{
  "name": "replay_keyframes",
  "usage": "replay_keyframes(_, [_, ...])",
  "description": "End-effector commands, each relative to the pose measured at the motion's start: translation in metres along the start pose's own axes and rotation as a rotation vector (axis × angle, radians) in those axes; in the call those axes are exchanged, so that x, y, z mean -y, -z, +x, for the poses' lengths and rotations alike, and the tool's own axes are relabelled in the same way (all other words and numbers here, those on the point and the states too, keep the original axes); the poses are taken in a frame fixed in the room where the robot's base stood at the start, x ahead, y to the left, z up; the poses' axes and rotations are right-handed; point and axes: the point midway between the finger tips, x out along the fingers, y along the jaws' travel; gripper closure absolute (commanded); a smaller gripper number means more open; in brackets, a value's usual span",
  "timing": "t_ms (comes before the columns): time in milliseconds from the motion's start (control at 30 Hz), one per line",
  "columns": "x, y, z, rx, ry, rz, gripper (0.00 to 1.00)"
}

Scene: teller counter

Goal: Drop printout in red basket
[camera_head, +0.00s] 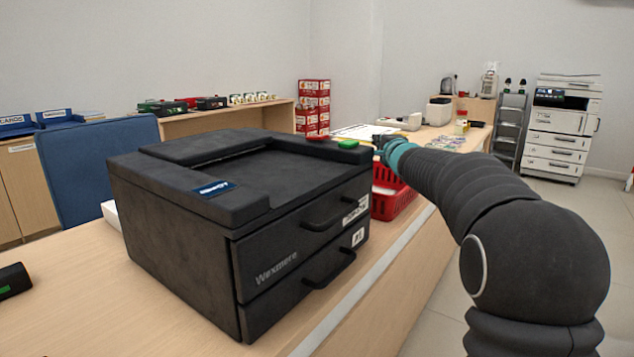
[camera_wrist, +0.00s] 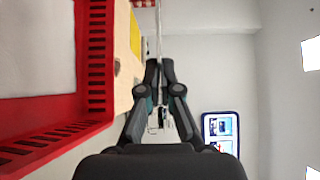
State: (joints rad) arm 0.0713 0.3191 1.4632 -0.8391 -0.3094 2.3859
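The red basket (camera_head: 395,203) stands on the counter behind the black printer, which hides part of it. In the wrist view the basket's slotted red rim (camera_wrist: 97,62) fills the left side, with a pale surface inside it. My gripper (camera_wrist: 160,66) is beside and above the basket, its fingers close together. A thin pale edge, which looks like the printout (camera_wrist: 158,28) seen edge-on, runs out from between the fingertips. In the head view a white sheet (camera_head: 355,131) shows just left of my gripper (camera_head: 382,140); I cannot tell whether it is the held one.
The black printer (camera_head: 185,235) takes up the near counter (camera_head: 75,310), its top tray empty. Red and white boxes (camera_head: 313,105) are stacked behind it. A blue chair (camera_head: 100,165) stands at left. A copier (camera_head: 562,125) stands at the back right, with open floor before it.

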Motion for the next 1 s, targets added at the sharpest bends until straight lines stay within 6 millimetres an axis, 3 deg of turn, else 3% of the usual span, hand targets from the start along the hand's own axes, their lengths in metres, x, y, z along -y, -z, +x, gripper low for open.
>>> replay_keyframes(333, [-0.034,0.002,0.0,-0.002,-0.001,0.0,1.0])
replay_keyframes(767, [-0.04,0.003,-0.001,-0.004,0.001,0.0,1.0])
replay_keyframes(900, [-0.04,0.003,-0.001,-0.004,0.001,0.0,0.65])
replay_keyframes(1000, [-0.04,0.003,-0.001,-0.004,0.001,0.0,0.65])
